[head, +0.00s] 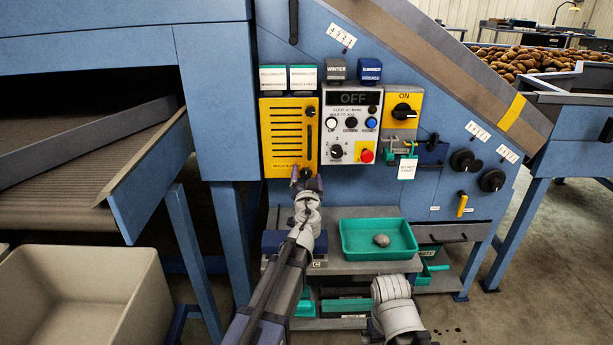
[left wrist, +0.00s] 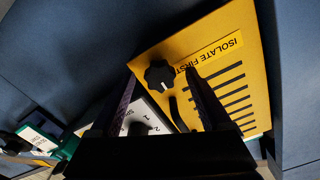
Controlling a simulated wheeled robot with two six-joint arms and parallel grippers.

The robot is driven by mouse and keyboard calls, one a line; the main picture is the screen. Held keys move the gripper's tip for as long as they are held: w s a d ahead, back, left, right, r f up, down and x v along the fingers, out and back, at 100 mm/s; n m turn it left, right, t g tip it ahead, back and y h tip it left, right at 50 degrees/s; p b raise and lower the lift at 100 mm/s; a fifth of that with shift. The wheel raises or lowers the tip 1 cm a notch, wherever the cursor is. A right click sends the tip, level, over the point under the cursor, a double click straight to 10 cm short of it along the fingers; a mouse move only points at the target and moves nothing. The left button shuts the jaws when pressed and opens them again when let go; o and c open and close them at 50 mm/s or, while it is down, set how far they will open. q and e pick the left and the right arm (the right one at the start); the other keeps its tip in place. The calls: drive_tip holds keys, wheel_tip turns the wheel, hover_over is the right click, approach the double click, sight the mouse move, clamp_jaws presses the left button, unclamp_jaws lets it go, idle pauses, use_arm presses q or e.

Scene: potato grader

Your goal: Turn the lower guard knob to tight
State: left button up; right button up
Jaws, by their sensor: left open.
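The yellow guard panel (head: 289,112) is on the blue machine, left of the grey control panel. Its upper knob (head: 310,111) is black and sits at the right edge. The lower guard knob (left wrist: 159,74) is black and lobed with a small pale mark, beside the ISOLATE FIRST label (left wrist: 208,52) in the left wrist view. My right gripper is not in view.
The control panel (head: 351,151) with an OFF display, and a yellow ON switch plate (head: 402,108), are to the right. A green tray (head: 345,238) with a potato (head: 381,240) is on the shelf below. A beige bin (head: 90,292) stands at lower left.

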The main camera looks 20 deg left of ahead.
use_arm(q)
drive_tip(key=shift+w+a, duration=0.1)
drive_tip(key=shift+w, duration=0.05)
clamp_jaws()
idle(0.6)
